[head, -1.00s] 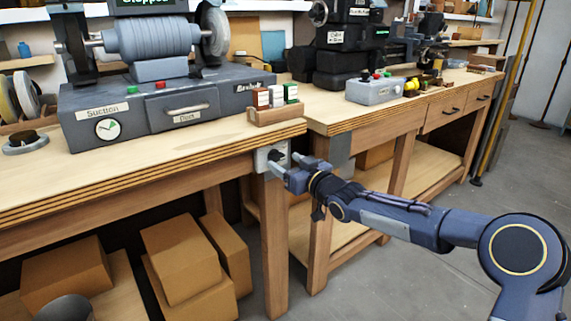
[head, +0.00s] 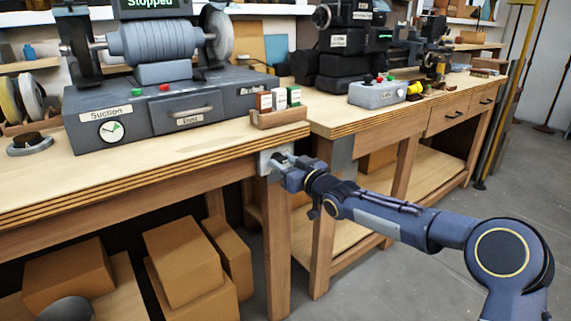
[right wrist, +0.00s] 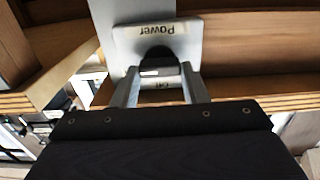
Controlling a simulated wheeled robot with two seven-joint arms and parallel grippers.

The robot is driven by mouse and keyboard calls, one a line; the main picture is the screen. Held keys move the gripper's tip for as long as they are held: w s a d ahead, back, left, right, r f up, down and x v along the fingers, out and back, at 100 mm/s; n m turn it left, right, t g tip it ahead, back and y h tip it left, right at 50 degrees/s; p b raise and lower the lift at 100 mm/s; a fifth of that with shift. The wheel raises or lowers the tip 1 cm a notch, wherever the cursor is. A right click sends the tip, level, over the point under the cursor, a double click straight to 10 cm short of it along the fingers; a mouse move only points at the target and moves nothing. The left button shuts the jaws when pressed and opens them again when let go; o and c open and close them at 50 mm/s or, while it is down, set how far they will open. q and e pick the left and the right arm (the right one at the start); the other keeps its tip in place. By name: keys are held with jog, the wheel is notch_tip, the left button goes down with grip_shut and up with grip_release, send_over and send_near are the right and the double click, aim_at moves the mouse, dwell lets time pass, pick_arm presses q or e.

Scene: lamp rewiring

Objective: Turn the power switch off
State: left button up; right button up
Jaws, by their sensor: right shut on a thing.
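The power switch (right wrist: 158,56) is a dark knob on a pale plate (right wrist: 185,40) marked "Power", upside down in the right wrist view. A second small label below the knob is partly hidden. In the head view the plate (head: 264,161) sits on the bench's front corner, under the top, mostly behind my gripper. My right gripper (right wrist: 160,70) is shut on the knob, one finger on each side; it also shows in the head view (head: 282,163). The knob's exact setting cannot be told.
A grey machine (head: 170,110) with a "Stopped" display (head: 150,4) stands on the bench above. A small wooden rack (head: 279,118) is near the bench edge. Cardboard boxes (head: 185,260) lie below. The floor (head: 390,285) at right is clear.

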jog(key=n, duration=0.4)
jog(key=shift+a+f+b, duration=0.1)
jog(key=shift+b, duration=0.25)
jog(key=shift+s+f+n+b, duration=0.1)
jog(key=shift+n+b, duration=1.05)
jog(key=shift+n, duration=2.3)
jog(key=shift+f+n+b, duration=0.1)
jog(key=shift+n+b, duration=1.05)
jog(key=shift+n, duration=2.3)
jog(key=o, duration=1)
